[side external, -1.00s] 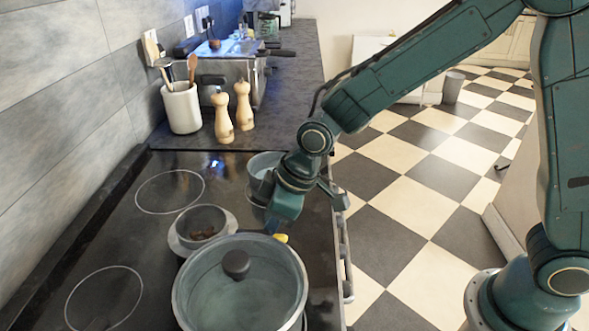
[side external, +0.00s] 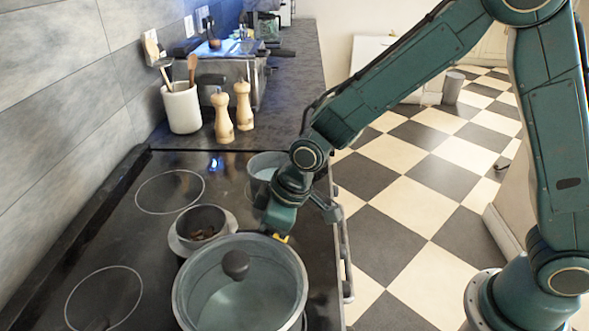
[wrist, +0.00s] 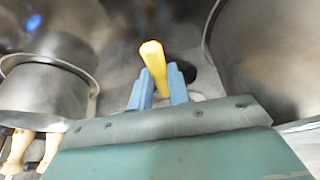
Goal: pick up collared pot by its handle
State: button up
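The collared pot (side external: 203,224) is a small grey pot with a wide flange, standing on the hob with brown pieces inside. Its yellow handle (side external: 283,239) shows only at the end, just right of my gripper (side external: 272,234). In the wrist view, the yellow handle (wrist: 155,66) lies between the two blue fingers of my gripper (wrist: 160,83). The handle fills the visible gap, but I cannot tell whether the fingers press on it. The gripper body hides the pot in the wrist view, and the side view hides the fingertips.
A large glass-lidded pot (side external: 240,300) stands close in front of my gripper. Another grey pot (side external: 262,163) stands close behind it. Two wooden mills (side external: 244,106) and a white utensil crock (side external: 182,108) are farther back. The hob's left side is clear.

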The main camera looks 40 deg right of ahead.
grip_shut()
jog(key=shift+r, duration=0.1)
jog(key=shift+r, duration=0.85)
notch_tip(320, 180, up, 18)
jog(key=shift+r, duration=0.1)
